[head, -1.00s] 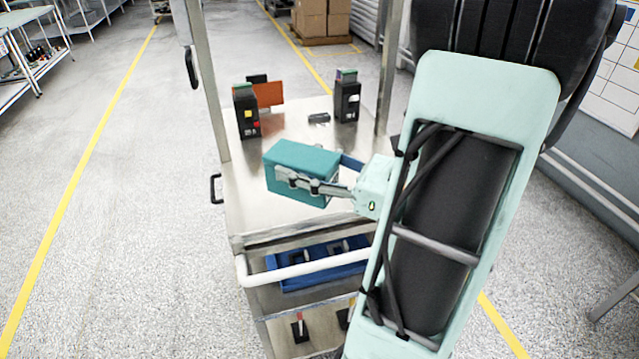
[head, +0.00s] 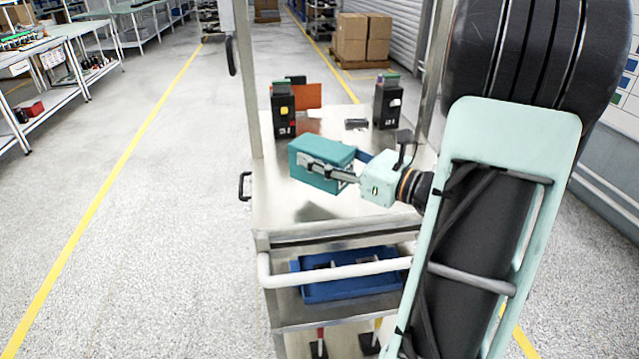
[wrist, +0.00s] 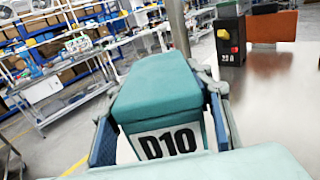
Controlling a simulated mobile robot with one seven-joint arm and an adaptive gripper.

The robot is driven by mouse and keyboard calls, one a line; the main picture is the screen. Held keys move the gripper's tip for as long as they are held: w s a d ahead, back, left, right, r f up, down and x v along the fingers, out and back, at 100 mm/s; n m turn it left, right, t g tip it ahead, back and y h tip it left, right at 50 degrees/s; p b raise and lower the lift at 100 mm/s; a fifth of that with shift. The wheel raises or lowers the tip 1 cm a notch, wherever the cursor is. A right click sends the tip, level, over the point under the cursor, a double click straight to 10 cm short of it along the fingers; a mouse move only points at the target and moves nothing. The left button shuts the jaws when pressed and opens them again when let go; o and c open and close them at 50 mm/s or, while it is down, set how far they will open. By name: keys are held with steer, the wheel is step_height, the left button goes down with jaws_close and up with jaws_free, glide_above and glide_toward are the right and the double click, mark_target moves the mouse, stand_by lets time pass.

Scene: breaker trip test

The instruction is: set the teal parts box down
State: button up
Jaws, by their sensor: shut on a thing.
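The teal parts box (head: 322,166) is gripped in my gripper (head: 332,168), one finger along its near side and the other mostly hidden behind it. In the wrist view the box (wrist: 160,85) sits between both fingers, with a white "D10" label facing the camera. In the head view it is over the metal cart top (head: 275,206). A dark shadow lies on the cart top below and in front of the box, with bare metal between, so the box looks held above the surface.
Two black breakers (head: 284,112) (head: 387,106), an orange panel (head: 309,95) and a small dark item (head: 356,124) stand behind the box. Uprights rise at the cart's sides. A blue tray (head: 345,287) is on the shelf below. The front cart top is clear.

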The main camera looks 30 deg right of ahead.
steer(key=shift+w+d+f+b, duration=0.1)
steer(key=shift+w+f+b, duration=0.2)
steer(key=shift+w+f, duration=0.3)
steer(key=f+b, duration=0.3)
steer(key=shift+w+f, duration=0.25)
steer(key=shift+f, duration=0.15)
steer(key=shift+r, duration=0.1)
steer(key=o, duration=1.4)
steer(key=shift+o, duration=0.2)
